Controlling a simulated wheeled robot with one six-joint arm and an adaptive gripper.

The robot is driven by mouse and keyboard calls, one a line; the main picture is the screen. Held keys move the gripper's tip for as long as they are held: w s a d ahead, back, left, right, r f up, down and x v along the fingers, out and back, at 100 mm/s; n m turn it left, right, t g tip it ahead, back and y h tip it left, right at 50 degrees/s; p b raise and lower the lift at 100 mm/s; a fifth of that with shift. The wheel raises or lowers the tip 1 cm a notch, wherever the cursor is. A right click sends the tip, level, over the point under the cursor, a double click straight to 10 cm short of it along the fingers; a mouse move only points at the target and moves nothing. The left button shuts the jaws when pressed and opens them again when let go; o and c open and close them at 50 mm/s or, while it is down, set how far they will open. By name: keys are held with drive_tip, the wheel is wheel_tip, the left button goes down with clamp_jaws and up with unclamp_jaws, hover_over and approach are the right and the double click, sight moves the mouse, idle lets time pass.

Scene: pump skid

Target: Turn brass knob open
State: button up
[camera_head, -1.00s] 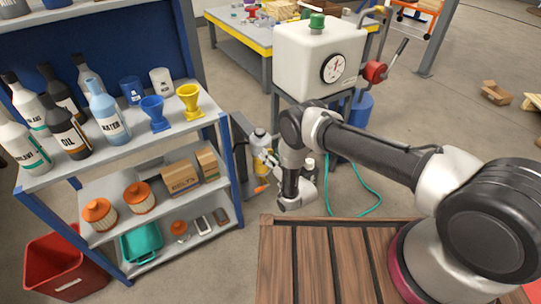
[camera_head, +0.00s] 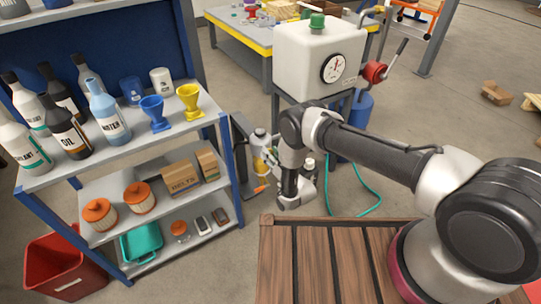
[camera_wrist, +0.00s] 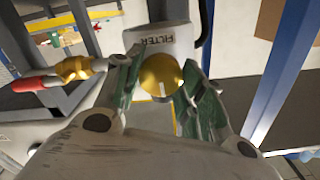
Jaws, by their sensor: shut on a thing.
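The brass knob (camera_wrist: 160,75) is in the middle of the wrist view, a round golden knob with a pale mark on its face.
A white tank with a gauge (camera_head: 318,55) stands behind my arm. A shelf rack (camera_head: 150,145) with bottles, funnels and boxes is at the left. A red-handled pipe fitting (camera_wrist: 40,83) lies left of the knob. A green hose (camera_head: 368,205) runs on the floor.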

drive_tip(key=shift+s+a+f+n, duration=0.1)
drive_tip(key=shift+n, duration=4.25)
drive_tip(key=shift+a+n, duration=0.1)
drive_tip(key=shift+n, duration=4.25)
drive_tip(key=o, duration=1)
drive_tip(key=shift+d, duration=0.1)
drive_tip(key=v, duration=1.2)
